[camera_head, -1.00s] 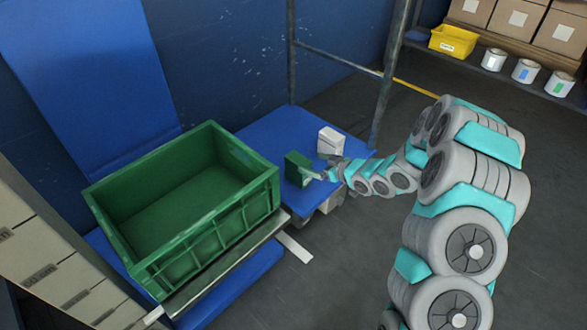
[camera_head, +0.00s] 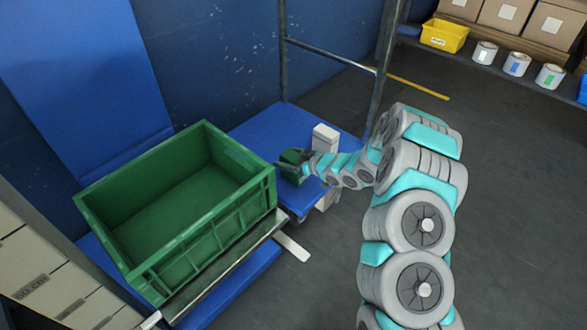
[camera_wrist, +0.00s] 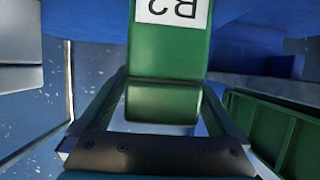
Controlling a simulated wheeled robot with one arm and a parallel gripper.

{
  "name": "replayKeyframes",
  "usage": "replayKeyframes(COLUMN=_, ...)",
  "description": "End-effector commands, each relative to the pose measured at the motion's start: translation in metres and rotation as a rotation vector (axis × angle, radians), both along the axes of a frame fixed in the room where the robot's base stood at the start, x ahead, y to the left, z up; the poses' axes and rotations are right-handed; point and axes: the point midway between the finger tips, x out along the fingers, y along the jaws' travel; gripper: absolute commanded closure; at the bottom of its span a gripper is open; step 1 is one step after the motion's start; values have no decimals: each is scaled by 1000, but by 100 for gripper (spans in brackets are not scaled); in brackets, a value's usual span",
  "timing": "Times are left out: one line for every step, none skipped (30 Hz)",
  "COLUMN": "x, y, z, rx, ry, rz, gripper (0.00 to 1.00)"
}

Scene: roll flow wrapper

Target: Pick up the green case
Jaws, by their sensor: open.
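The green case (camera_head: 290,171) stands on the blue platform (camera_head: 258,127), right of the large green crate. My gripper (camera_head: 299,166) is at the case and partly hides it. In the wrist view the green case (camera_wrist: 168,52) has a white label with upside-down lettering at the top edge. My open gripper (camera_wrist: 165,98) has one finger on each side of the case's lower part. I cannot tell whether the fingers touch it.
The large empty green crate (camera_head: 205,243) stands close on the left; its side also shows in the wrist view (camera_wrist: 265,125). A white case (camera_head: 326,138) stands just behind my gripper. A metal frame post (camera_head: 384,70) rises behind. Shelves with cartons are far right.

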Motion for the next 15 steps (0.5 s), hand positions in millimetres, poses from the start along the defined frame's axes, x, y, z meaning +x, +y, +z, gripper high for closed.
replayKeyframes(x=1, y=2, z=-1, rx=-1, ry=-1, rz=0, gripper=3)
replayKeyframes(x=2, y=3, z=-1, rx=-1, ry=-1, rz=0, gripper=3)
replayKeyframes(x=2, y=4, z=-2, rx=0, ry=0, rz=0, gripper=3)
replayKeyframes(x=2, y=4, z=-2, rx=0, ry=0, rz=0, gripper=3)
replayKeyframes(x=2, y=4, z=-2, rx=0, ry=0, rz=0, gripper=3)
replayKeyframes(x=2, y=4, z=-2, rx=-1, ry=1, rz=0, gripper=3)
replayKeyframes(x=2, y=4, z=-2, rx=-1, ry=1, rz=0, gripper=3)
replayKeyframes(x=2, y=4, z=-2, rx=-1, ry=1, rz=0, gripper=3)
replayKeyframes(x=2, y=4, z=-2, rx=0, ry=1, rz=0, gripper=3)
replayKeyframes(x=2, y=4, z=-2, rx=-1, ry=1, rz=0, gripper=5)
replayKeyframes(x=2, y=4, z=-2, rx=-1, ry=1, rz=0, gripper=8)
replayKeyframes(x=2, y=4, z=-2, rx=0, ry=1, rz=0, gripper=13)
replayKeyframes(x=2, y=3, z=-2, rx=0, ry=1, rz=0, gripper=16)
replayKeyframes(x=2, y=3, z=-2, rx=-1, ry=1, rz=0, gripper=19)
replayKeyframes(x=2, y=3, z=-2, rx=0, ry=1, rz=0, gripper=24)
